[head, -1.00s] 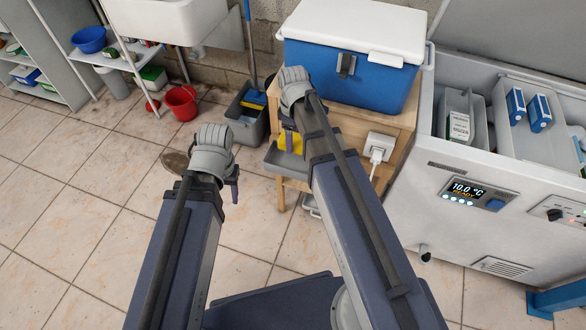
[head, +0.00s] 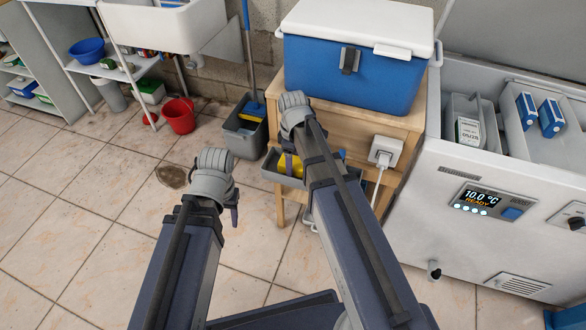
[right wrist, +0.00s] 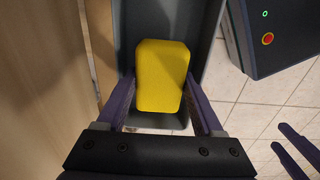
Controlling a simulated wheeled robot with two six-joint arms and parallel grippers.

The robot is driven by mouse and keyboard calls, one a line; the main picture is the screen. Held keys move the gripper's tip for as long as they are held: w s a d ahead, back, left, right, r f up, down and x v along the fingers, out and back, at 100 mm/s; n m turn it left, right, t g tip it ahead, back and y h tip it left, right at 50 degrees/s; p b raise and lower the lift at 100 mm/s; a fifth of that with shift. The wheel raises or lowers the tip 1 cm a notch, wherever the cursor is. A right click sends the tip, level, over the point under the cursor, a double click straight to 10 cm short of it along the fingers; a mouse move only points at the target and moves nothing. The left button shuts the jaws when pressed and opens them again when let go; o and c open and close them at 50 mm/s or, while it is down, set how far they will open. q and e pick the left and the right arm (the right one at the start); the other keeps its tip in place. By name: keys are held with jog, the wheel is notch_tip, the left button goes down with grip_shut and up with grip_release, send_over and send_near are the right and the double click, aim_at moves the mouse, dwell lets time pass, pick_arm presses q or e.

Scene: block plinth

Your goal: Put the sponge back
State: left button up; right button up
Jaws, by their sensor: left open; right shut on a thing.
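The yellow sponge (right wrist: 161,75) is between the fingers of my right gripper (right wrist: 162,103), which is shut on it. In the right wrist view the sponge lies within the outline of a grey tray (right wrist: 205,50); I cannot tell whether it touches the tray's floor. In the head view the tray (head: 268,173) is at the side of the wooden stand, and my right gripper (head: 290,145) partly hides it and the sponge (head: 285,164). My left gripper (head: 232,205) is open and empty, to the left of the tray; its fingers also show in the right wrist view (right wrist: 297,150).
The wooden stand (head: 285,205) carries a blue cool box (head: 350,75). A white plug (head: 386,150) and cable are on its side. A white chest unit (head: 425,215) with a display is at right. A grey mop bucket (head: 243,135) and red bucket (head: 180,115) stand behind.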

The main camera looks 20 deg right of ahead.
pick_arm(q)
jog(key=shift+f, duration=0.75)
pick_arm(e)
jog(key=shift+f, duration=0.75)
pick_arm(q)
jog(key=shift+b, duration=0.3)
pick_arm(e)
jog(key=shift+f, duration=0.25)
jog(key=o, duration=0.9)
pick_arm(q)
jog(key=shift+f, duration=0.15)
pick_arm(e)
jog(key=shift+r, duration=0.15)
notch_tip(320, 180, up, 12)
jog(key=p, duration=1.2)
pick_arm(q)
notch_tip(320, 180, up, 12)
pick_arm(e)
jog(key=s+a+m, duration=0.2)
jog(key=s+a, duration=0.1)
jog(key=s, duration=0.1)
jog(key=s+a+m, duration=0.3)
jog(key=s+a, duration=0.1)
jog(key=s, duration=0.1)
jog(key=s+a+m+h, duration=0.1)
jog(key=s+a+m, duration=0.1)
jog(key=s, duration=0.3)
jog(key=shift+s+a+r, duration=0.15)
jog(key=shift+a, duration=0.6)
